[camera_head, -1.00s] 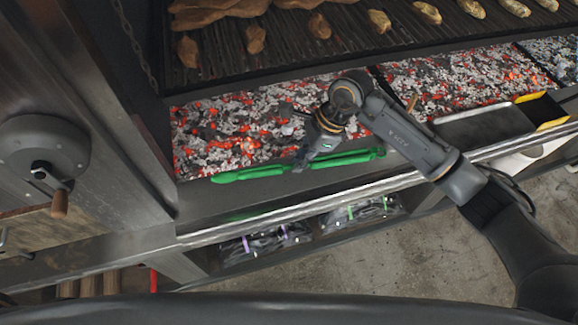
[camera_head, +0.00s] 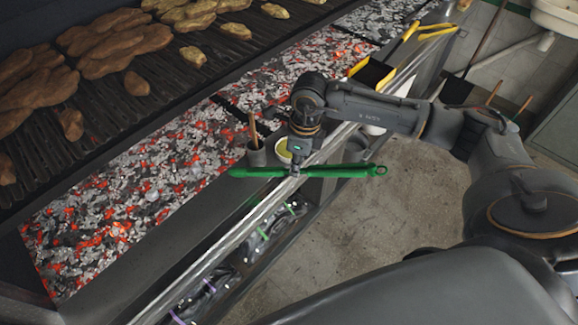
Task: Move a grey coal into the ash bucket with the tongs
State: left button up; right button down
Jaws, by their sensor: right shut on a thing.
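My right gripper (camera_head: 294,170) is shut on the green tongs (camera_head: 340,171). It holds them level across the metal front rail, with the ringed end at the right, over the floor side. No coal shows in the tongs. Grey coals lie among glowing red ones in the large left ember bed (camera_head: 130,200), left of the tongs. No single grey coal stands out clearly. A white vessel (camera_head: 375,129) shows partly behind my right arm; I cannot tell if it is the ash bucket. My left gripper is not in view.
A cup with a wooden handle in it (camera_head: 257,156) and a small yellow-filled bowl (camera_head: 284,152) stand close behind the tongs. Food covers the grill grate (camera_head: 110,120). Concrete floor (camera_head: 350,220) is open at front right.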

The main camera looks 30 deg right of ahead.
jog(key=w+a+f+b, duration=0.2)
jog(key=w+a+f, duration=0.1)
jog(key=w, duration=0.1)
jog(key=shift+a, duration=0.35)
jog(key=c, duration=1.4)
grip_release()
jog(key=shift+w+a, duration=0.1)
jog(key=shift+w, duration=0.05)
jog(key=shift+o, duration=1.2)
jog(key=w+a+f+m+b, duration=0.1)
jog(key=w+a+b, duration=0.2)
jog(key=a, duration=0.5)
jog(key=shift+a+f+h+b, duration=0.3)
jog(key=shift+a+b, duration=0.05)
jog(key=shift+b, duration=0.15)
